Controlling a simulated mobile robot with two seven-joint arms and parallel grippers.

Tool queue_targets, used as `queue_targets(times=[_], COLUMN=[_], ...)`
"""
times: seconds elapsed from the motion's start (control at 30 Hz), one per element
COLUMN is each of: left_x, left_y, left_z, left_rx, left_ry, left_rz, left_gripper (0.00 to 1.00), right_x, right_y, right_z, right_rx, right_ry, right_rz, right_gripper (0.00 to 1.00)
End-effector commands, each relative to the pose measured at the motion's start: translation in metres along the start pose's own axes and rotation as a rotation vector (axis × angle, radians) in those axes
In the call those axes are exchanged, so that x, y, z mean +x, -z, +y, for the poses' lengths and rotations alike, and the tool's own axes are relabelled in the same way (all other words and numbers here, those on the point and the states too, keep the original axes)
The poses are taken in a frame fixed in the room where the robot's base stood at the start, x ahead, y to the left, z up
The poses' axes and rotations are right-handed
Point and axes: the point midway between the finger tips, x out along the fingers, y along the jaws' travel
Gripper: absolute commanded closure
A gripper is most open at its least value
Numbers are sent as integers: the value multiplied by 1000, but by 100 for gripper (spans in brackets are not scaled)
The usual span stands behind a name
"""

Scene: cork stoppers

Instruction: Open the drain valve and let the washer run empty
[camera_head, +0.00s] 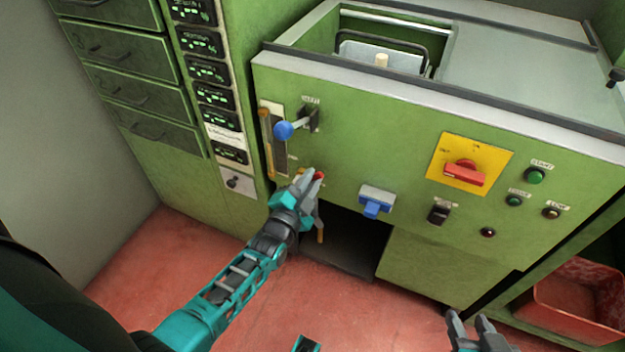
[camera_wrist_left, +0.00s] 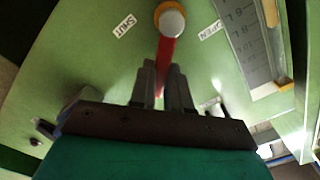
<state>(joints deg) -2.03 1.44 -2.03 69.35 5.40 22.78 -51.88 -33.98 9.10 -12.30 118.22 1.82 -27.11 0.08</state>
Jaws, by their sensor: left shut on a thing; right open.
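The drain valve's red lever (camera_wrist_left: 166,62) runs from its round hub (camera_wrist_left: 172,20) to my left gripper (camera_wrist_left: 162,92). The gripper is shut on the lever. In the wrist view, a SHUT label (camera_wrist_left: 124,25) sits left of the hub and an OPEN label (camera_wrist_left: 210,30) right of it. In the head view, my left gripper (camera_head: 316,178) is at the washer's green front (camera_head: 360,140), and only a bit of red shows there. A brass-coloured pipe (camera_head: 320,235) hangs below. My right gripper (camera_head: 470,332) is open and empty at the bottom edge.
A blue-knobbed lever (camera_head: 284,130) and a level gauge (camera_head: 279,150) are above the left gripper. A blue handle (camera_head: 374,205) and a red switch (camera_head: 464,172) are to the right. A red bin (camera_head: 575,300) stands at lower right. The red floor in front is mostly clear.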

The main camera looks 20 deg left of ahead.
Motion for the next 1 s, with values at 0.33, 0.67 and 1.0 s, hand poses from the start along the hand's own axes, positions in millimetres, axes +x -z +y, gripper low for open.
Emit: queue_targets(times=[0.33, 0.67, 1.0], left_x=[0, 0, 0], left_y=[-2, -10, -17], left_z=[-19, -31, -38], left_rx=[-328, -615, -800], left_ry=[0, -1, -1], left_rz=[0, 0, 0], left_gripper=[100, 100, 100], right_x=[-10, -13, -14], right_y=[17, 22, 23], right_z=[-2, -3, -3], right_rx=[6, 11, 11], right_ry=[0, 1, 1], right_rz=[2, 3, 4], right_gripper=[57, 57, 57])
